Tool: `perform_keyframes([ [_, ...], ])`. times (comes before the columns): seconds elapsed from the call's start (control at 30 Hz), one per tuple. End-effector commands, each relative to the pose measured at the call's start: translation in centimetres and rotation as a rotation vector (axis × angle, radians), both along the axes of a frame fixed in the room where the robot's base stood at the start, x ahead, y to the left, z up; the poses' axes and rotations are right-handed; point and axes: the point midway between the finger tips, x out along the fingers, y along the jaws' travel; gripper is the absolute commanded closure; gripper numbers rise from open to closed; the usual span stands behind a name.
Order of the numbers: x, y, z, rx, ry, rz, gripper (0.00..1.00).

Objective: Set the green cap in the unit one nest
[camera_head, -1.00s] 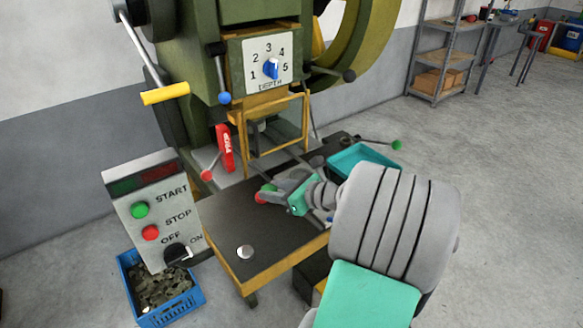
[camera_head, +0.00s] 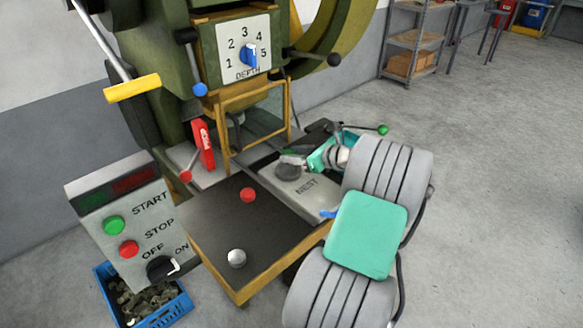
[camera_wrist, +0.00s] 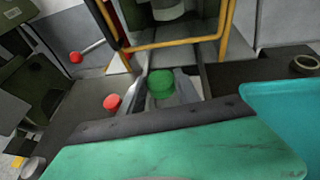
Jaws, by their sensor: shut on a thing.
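The green cap (camera_wrist: 161,84) shows in the wrist view between the two grey fingers of my gripper (camera_wrist: 160,92), which is shut on it. In the head view my gripper (camera_head: 293,156) is over the far part of the grey plate marked NEST (camera_head: 318,196), close to a dark round spot (camera_head: 288,172) on it. No "unit one" label is legible.
A red cap (camera_head: 248,195) and a silver cap (camera_head: 237,258) stand on the dark table (camera_head: 210,215). A yellow guard frame (camera_head: 230,134) and a red lever (camera_head: 204,145) stand behind. A teal tray (camera_wrist: 285,105) is on the right. The control box (camera_head: 125,225) is left.

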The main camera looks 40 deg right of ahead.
Motion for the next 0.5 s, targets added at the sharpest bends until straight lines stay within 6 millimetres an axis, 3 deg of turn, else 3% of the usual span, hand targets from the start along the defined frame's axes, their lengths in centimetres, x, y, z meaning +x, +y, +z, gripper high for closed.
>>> perform_keyframes([
  [0.17,1.4,-0.3,-1.9,0.001,0.0,0.002,1.0],
  [0.3,1.3,-0.3,-4.5,0.0,0.0,0.0,1.0],
  [0.5,1.3,-0.3,-4.5,-0.002,-0.001,0.0,1.0],
])
